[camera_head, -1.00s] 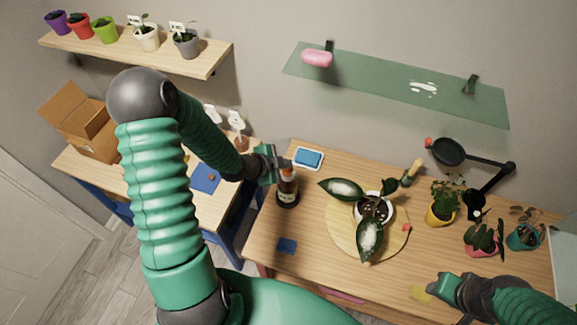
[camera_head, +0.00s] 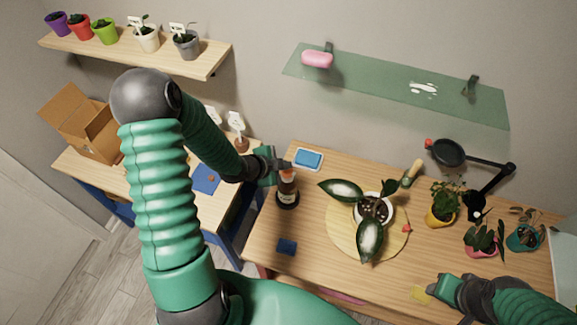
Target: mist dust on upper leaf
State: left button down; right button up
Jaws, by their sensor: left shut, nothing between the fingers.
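A potted plant with big dark leaves stands in a white pot (camera_head: 387,203) on the right table. Its upper left leaf (camera_head: 343,190) and lower leaf (camera_head: 370,240) show pale whitish patches; I cannot tell dust from shine. A dark amber bottle (camera_head: 288,190) with an orange-red top stands upright left of the plant. My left gripper (camera_head: 281,165) is shut and empty close by the bottle's top; I cannot tell whether it touches. My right gripper (camera_head: 440,290) is low at the right, beside a yellow sponge-like piece (camera_head: 420,293); its jaws are unclear.
The pot stands on a round wooden board (camera_head: 340,235). A blue tray (camera_head: 308,159) and dark blue block (camera_head: 286,247) lie near the bottle. A glass shelf (camera_head: 380,83) hangs above the table.

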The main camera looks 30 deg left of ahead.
aim_at(285, 171)
pick_arm(q)
notch_tip(285, 171, up, 6)
jog(key=p, duration=0.5)
jog(key=shift+r, duration=0.1)
dwell(0.4)
dwell(2.0)
